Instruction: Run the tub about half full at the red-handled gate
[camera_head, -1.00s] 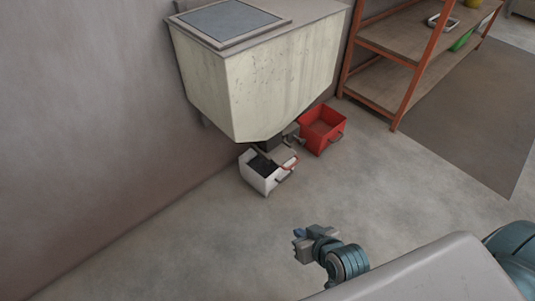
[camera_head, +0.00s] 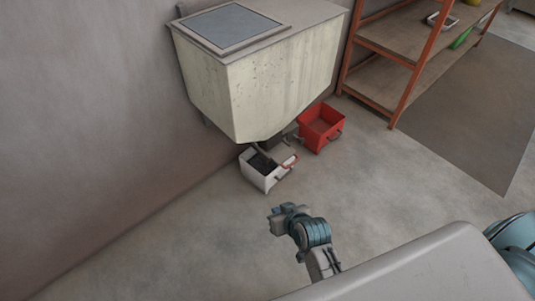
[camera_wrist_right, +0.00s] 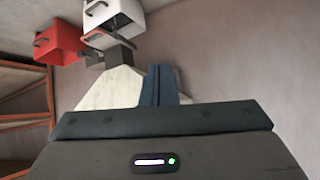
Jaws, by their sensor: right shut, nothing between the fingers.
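A white tub (camera_head: 254,178) stands on the floor under the outlet of the cream hopper (camera_head: 265,90). Its inside looks dark; I cannot tell the level of its contents. The red handle of the gate (camera_head: 290,160) shows small at the tub's right rim, partly hard to make out. My right gripper (camera_head: 276,218) is shut and empty, in front of the tub and apart from it and the handle. In the right wrist view the shut fingers (camera_wrist_right: 160,85) show before the hopper (camera_wrist_right: 105,90), with the white tub (camera_wrist_right: 112,22) at the top. My left gripper is not in view.
A red tub (camera_head: 334,136) stands on the floor right of the white one, near the hopper. An orange-framed shelf (camera_head: 385,95) stands beyond it. The wall runs along the left. The floor in front of the tubs is clear.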

